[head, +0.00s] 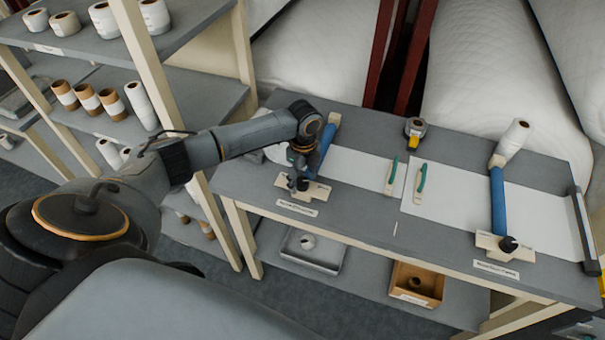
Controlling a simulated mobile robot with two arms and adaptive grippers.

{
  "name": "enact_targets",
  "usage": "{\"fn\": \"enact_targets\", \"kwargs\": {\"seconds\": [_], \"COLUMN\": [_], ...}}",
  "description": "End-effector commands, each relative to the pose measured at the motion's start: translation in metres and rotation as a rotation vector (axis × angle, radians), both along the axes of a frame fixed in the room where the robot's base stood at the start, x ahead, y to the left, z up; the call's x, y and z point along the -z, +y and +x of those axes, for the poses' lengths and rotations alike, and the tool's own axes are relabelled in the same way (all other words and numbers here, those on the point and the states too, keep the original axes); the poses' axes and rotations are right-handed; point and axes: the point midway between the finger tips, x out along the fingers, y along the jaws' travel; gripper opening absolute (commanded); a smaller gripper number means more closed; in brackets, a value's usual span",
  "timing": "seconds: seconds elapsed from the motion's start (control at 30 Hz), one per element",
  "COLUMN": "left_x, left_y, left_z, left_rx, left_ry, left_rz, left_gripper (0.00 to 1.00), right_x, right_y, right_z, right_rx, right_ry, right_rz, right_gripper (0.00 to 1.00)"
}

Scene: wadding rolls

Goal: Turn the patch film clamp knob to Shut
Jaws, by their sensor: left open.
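My left gripper (298,180) is open and points down at the front end of the left blue clamp bar (328,136). A pale plate (318,191) lies under it, and a dark knob there is mostly hidden by the fingers. I cannot tell whether the fingers touch the knob. A second clamp has a blue bar (497,200), a pale plate (488,241) and a black knob (508,243) at the table's right. The left label (297,207) and right label (496,268) are too small to read. My right gripper is out of view.
The grey table (370,215) also holds two green-handled tools (421,178), a yellow-and-black tape measure (414,128) and a white roll (512,138). A tray (312,252) and cardboard box (417,282) sit below. Shelves with rolls (140,105) stand left. The table's front middle is mostly clear.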

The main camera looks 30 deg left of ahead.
Motion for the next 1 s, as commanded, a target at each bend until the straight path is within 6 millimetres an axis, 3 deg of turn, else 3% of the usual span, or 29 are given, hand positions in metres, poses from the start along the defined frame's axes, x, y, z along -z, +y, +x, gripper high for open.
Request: {"fn": "enact_targets", "kwargs": {"seconds": [0.17, 0.6, 0.8, 1.0], "left_x": [-0.018, -0.104, -0.119, -0.12], "left_y": [0.0, 0.0, 0.0, 0.0], "left_z": [0.002, 0.003, 0.003, 0.003], "left_rx": [0.001, 0.0, 0.001, 0.0], "left_ry": [-0.004, -0.004, -0.001, 0.0], "left_rz": [-0.001, -0.001, 0.001, 0.0], "left_gripper": [0.6, 0.6, 0.6, 0.6], "right_x": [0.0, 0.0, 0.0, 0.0], "right_y": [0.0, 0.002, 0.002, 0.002], "right_z": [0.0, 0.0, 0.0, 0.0], "right_rx": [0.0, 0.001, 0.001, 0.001], "right_ry": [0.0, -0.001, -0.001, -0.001], "right_rz": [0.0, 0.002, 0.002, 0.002], "right_gripper": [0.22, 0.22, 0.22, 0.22]}}
